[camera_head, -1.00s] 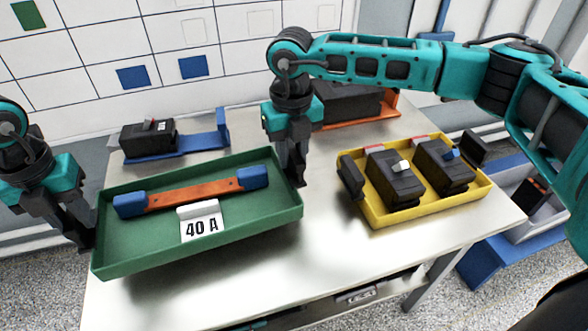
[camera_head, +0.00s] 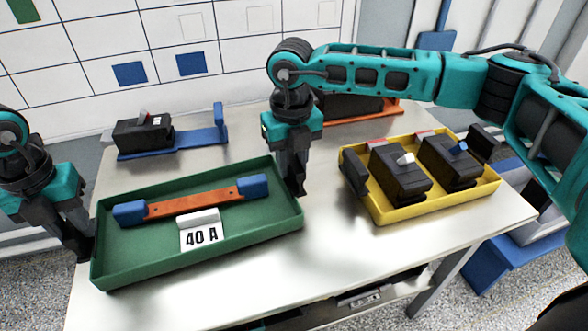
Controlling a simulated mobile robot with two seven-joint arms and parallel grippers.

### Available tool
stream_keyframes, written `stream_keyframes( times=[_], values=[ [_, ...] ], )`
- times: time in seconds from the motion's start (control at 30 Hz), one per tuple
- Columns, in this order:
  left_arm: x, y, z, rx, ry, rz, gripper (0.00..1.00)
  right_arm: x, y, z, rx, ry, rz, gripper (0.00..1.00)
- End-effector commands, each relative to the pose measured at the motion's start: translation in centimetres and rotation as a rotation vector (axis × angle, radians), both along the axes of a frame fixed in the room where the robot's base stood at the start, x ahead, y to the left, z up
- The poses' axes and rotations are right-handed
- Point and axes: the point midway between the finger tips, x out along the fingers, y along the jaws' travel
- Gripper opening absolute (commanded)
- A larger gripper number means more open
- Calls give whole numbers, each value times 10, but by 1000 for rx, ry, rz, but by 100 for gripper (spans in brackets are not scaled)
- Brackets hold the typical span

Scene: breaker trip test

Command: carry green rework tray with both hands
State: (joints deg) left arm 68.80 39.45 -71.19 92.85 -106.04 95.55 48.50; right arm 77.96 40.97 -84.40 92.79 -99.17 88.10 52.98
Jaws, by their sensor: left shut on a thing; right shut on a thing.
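The green rework tray (camera_head: 150,268) is at the left of the table in the head view. It holds an orange bar with blue ends (camera_head: 192,201) and a white card marked 40 A (camera_head: 200,236). My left gripper (camera_head: 86,252) is shut on the tray's left end wall. My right gripper (camera_head: 297,186) is shut on the tray's right end wall. The fingertips are partly hidden by the walls. I cannot tell whether the tray's underside touches the table.
A yellow tray (camera_head: 413,213) with two black breakers stands close to the right of the green tray. A blue fixture (camera_head: 190,139) with a black breaker sits behind it, and an orange fixture (camera_head: 385,113) at the back. The metal table's (camera_head: 345,262) front is clear.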

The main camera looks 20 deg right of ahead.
Motion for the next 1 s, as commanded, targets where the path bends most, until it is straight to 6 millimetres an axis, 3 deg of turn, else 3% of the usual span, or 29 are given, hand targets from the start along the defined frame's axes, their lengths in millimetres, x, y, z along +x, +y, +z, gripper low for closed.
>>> stream_keyframes(
  times=[0.1,0.13,0.37,0.73,1.0],
  values=[
    [1,0,-9,0,-2,1,0,0,0,-9,0,-2,-1,0],
    [0,0,-6,1,-1,1,31,0,0,-6,-1,-1,-1,31],
    [0,0,-5,0,0,1,53,0,0,-5,0,0,0,53],
    [1,0,4,0,-2,0,53,0,0,-5,0,0,0,53],
    [1,0,58,-1,-5,0,53,0,0,-5,0,0,0,53]
  ],
)
